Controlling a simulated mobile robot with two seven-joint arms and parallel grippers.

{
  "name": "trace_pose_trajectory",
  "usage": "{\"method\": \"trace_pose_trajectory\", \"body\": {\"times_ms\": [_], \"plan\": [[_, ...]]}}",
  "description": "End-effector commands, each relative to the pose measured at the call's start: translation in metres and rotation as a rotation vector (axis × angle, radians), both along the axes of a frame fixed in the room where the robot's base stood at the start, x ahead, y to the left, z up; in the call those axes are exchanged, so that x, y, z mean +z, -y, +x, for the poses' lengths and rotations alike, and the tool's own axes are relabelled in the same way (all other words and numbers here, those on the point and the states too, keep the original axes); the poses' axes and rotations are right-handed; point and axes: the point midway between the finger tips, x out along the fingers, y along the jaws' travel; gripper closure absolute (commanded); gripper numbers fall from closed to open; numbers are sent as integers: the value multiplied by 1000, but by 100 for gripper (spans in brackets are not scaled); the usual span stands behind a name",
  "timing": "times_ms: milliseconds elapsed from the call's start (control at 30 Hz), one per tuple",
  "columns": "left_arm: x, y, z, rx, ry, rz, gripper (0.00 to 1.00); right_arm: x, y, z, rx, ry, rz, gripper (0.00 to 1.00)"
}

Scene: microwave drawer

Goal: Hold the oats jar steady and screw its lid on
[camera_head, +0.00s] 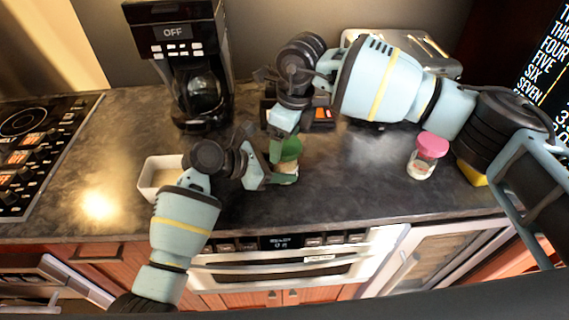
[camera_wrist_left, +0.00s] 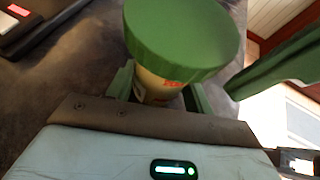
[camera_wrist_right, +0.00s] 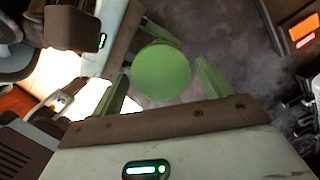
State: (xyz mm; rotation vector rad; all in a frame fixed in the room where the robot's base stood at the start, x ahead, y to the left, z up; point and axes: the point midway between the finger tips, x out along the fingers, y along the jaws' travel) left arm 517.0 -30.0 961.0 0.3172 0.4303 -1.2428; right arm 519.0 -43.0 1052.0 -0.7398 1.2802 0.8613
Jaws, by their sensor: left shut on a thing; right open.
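The oats jar (camera_head: 287,167) stands upright on the dark counter, and its green lid (camera_head: 290,149) sits on its top. My left gripper (camera_head: 284,178) is shut on the jar's body, below the lid. The left wrist view shows the pale jar body (camera_wrist_left: 155,88) between the fingers and the wide lid (camera_wrist_left: 180,38) above, hiding most of the body. My right gripper (camera_head: 287,136) is open above the lid. In the right wrist view the round lid (camera_wrist_right: 161,72) lies between and beyond the spread fingertips, with gaps on both sides. Whether the lid is threaded cannot be told.
A white open container (camera_head: 147,186) stands left of my left gripper. A coffee maker (camera_head: 180,60) and a toaster (camera_head: 430,62) are at the back. A pink-lidded jar (camera_head: 427,157) stands to the right. The counter between the oats jar and the pink-lidded jar is clear.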

Motion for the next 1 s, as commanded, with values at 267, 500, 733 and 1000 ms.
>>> {"method": "trace_pose_trajectory", "body": {"times_ms": [267,500,733,1000], "plan": [[-1,0,-1,-1,-2,1,89,0,0,0,133,0,0,21],[-1,0,0,0,-2,2,89,0,0,0,220,-1,-1,21],[-1,0,0,0,-2,2,89,0,0,0,448,0,0,21],[-1,0,0,0,-2,2,89,0,-1,0,532,0,1,21]]}}
